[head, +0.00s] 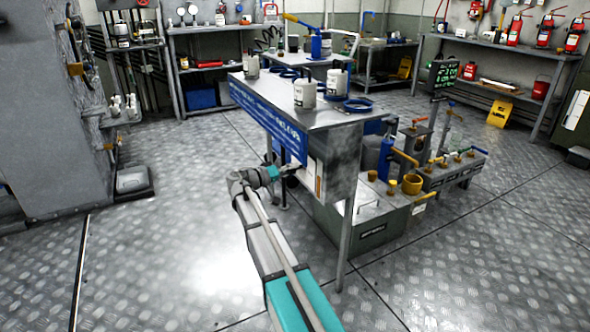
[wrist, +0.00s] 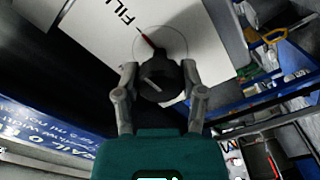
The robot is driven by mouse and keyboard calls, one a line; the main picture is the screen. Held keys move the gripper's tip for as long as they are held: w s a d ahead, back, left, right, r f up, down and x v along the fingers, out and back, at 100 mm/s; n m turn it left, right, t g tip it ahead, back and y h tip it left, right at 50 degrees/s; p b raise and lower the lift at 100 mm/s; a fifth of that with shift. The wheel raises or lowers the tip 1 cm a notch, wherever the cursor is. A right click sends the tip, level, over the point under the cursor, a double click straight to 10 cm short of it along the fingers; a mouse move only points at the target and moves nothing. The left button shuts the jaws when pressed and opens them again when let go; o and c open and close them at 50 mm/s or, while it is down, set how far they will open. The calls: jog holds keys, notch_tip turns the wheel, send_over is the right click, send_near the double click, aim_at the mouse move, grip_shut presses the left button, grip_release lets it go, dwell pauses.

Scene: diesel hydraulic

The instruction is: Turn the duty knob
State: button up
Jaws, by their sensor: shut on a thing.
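The duty knob (wrist: 160,84) is black and round with a pale line across its face. It sits on a white panel (wrist: 207,30) with black lettering that reads "FILL" in part, inside a thin dial circle. In the head view my gripper (head: 289,170) reaches to the panel beneath the bench top; the knob is hidden there.
The metal bench (head: 310,115) with a blue lettered front (head: 268,123) overhangs my gripper; white canisters (head: 305,93) stand on it. A bench leg (head: 346,240) stands right of my arm. A hydraulic unit (head: 372,222) is at right. Open floor (head: 180,240) lies left.

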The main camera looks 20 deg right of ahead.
jog(key=shift+a+f, duration=0.1)
jog(key=o, duration=1.1)
jog(key=shift+o, duration=0.2)
jog(key=a, duration=1.2)
jog(key=shift+s, duration=0.2)
jog(key=shift+s+d, duration=0.1)
jog(key=shift+d, duration=0.05)
